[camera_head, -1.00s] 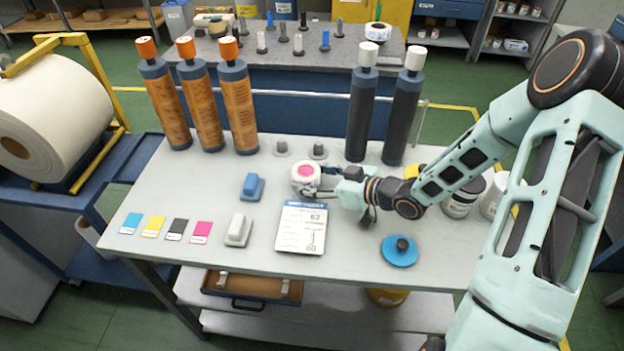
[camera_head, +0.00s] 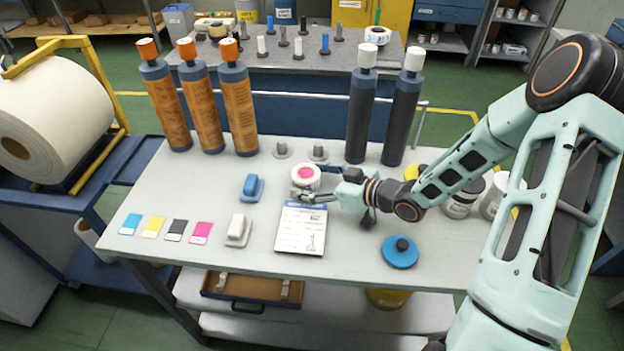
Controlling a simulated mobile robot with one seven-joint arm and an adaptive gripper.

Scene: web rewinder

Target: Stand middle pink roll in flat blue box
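A short white roll with a pink centre (camera_head: 306,175) stands upright near the middle of the table, just behind the white printed sheet. My gripper (camera_head: 316,182) reaches it from the right. Its fingers look spread, one in front of the roll and one behind its right side. Whether either finger touches the roll is too small to tell. I cannot make out a flat blue box on the tabletop. A shallow open case with a brown inside and dark edges (camera_head: 226,301) lies on the shelf below. No other pink roll is clear.
The white printed sheet (camera_head: 299,240) lies before my gripper. A blue-handled block (camera_head: 252,187), a grey block (camera_head: 238,230) and a blue disc (camera_head: 400,252) stand nearby. Tall orange (camera_head: 204,110) and dark rollers (camera_head: 361,115) line the back. Cans (camera_head: 460,200) stand right.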

